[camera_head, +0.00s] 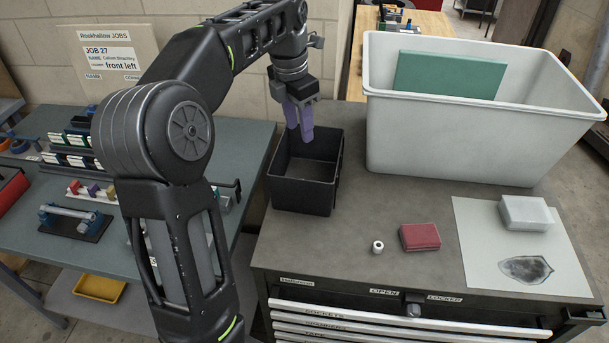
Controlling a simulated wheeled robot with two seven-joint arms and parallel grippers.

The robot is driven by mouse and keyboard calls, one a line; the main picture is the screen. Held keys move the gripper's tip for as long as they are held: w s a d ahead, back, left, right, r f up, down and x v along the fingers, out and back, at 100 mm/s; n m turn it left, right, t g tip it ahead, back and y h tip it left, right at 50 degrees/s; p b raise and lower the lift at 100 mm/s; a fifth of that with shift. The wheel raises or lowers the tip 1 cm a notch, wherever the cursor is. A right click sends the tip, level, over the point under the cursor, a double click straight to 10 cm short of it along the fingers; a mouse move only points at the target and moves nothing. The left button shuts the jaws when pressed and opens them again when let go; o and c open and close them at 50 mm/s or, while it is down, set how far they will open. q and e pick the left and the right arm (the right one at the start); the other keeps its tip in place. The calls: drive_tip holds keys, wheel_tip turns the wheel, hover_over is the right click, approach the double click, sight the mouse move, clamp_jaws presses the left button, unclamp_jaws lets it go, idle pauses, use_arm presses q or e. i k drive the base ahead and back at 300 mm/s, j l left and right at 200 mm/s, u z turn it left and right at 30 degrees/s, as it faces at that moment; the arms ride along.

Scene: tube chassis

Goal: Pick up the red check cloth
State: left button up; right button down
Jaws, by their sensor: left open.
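A folded red cloth (420,237) lies flat on the grey top of the tool cabinet, right of centre; its check pattern is too small to make out. My left gripper (300,133) points down with its purple fingers over the black open bin (304,192). It is open, with nothing visible between the fingers, and is well behind and left of the cloth. My right gripper is out of view.
A small white cylinder (377,247) stands left of the cloth. To its right, a white sheet (482,262) bears a pale block (526,213) and a dark smudge. A large white tub (455,140) holding a green panel stands behind. Bare cabinet top lies between bin and cloth.

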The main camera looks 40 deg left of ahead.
sight(421, 236)
drive_tip(key=k+l, duration=0.75)
drive_tip(key=l, duration=0.25)
